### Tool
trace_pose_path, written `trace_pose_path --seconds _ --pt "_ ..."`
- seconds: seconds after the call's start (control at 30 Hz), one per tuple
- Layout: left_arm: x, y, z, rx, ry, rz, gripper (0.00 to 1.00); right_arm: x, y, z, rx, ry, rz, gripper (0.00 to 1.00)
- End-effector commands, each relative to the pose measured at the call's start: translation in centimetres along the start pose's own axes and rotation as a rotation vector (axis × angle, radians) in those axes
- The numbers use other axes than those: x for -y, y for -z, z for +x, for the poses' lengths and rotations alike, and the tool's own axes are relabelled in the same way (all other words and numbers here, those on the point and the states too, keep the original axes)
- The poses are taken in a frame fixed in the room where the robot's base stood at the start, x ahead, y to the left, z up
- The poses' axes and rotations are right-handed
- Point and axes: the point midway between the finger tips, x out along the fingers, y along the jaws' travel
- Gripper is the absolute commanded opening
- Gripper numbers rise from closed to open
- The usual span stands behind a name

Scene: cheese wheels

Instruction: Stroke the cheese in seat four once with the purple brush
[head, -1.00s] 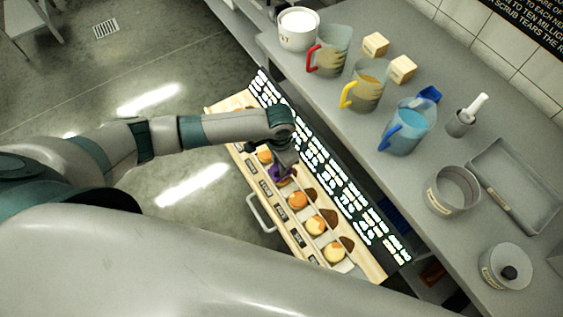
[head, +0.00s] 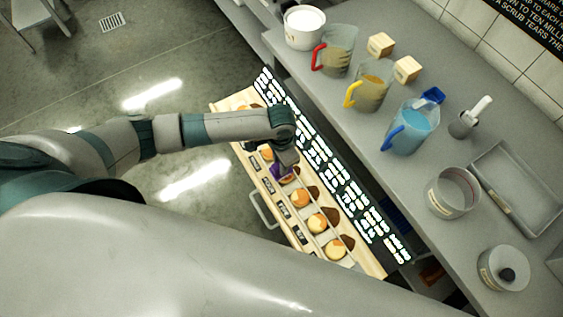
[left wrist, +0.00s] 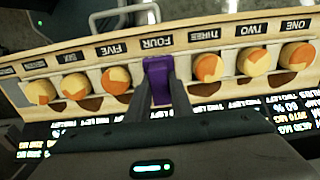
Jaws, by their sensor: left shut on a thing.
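My left gripper (left wrist: 161,88) is shut on the purple brush (left wrist: 158,82) in the left wrist view. The brush is upright in the picture, over the place labelled FOUR. The cheese there is mostly or wholly hidden behind the brush and fingers, so I cannot tell whether they touch. The cheese in seat three (left wrist: 208,67) and the cheese in seat five (left wrist: 116,80) show on either side. In the head view the brush (head: 277,171) shows as a small purple patch under my left gripper (head: 286,166), among the row of cheeses. My right gripper is not in view.
The wooden rack (head: 232,102) holds several orange and yellow cheeses in a row, with a black lettered board (head: 330,165) behind. The grey counter beyond it carries jugs, including a blue-handled jug (head: 408,128), a pot (head: 452,192) and a tray (head: 515,190).

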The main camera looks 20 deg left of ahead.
Motion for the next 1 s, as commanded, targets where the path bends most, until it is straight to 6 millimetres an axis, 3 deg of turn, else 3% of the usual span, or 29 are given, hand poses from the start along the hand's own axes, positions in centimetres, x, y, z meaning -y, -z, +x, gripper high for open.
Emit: trace_pose_path --seconds 1.0 --pt "0.04 -0.67 -0.69 -0.003 0.001 0.000 0.02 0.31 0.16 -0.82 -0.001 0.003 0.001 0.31"
